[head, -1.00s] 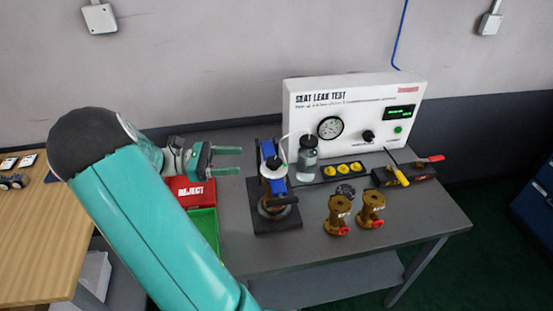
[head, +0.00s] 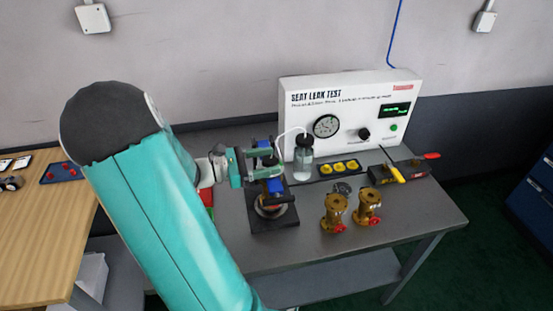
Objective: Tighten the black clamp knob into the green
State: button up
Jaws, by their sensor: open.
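The clamp fixture (head: 284,216) stands on a dark base plate left of the middle of the grey bench, with blue parts and a brass piece low inside it. The black clamp knob at its top is mostly hidden by my gripper, and I cannot make out any green mark on it. My gripper (head: 262,163) points right at the top of the fixture, its fingers apart on either side of the fixture's upper part. I cannot tell whether the fingers touch it.
The white seat leak test box (head: 345,110) stands behind, with a clear bottle (head: 303,158) close right of the fixture. Two brass valves (head: 335,213) with red handwheels stand to the right. Yellow caps (head: 346,167) and tools (head: 400,172) lie near the box. My arm hides most of the red bin.

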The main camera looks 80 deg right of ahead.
aim_at(277, 158)
jog(key=shift+x, duration=1.55)
jog(key=shift+w, duration=0.1)
jog(key=c, duration=1)
jog(key=shift+o, duration=0.2)
jog(key=m+y, duration=0.1)
jog(key=y, duration=0.1)
jog(key=m+g+y, duration=0.1)
jog(key=m+y, duration=0.1)
jog(key=m+g+y, duration=0.1)
jog(key=y, duration=0.2)
jog(key=shift+a+m, duration=0.35)
jog(key=shift+m, duration=0.05)
jog(key=o, duration=1)
jog(key=shift+c, duration=0.2)
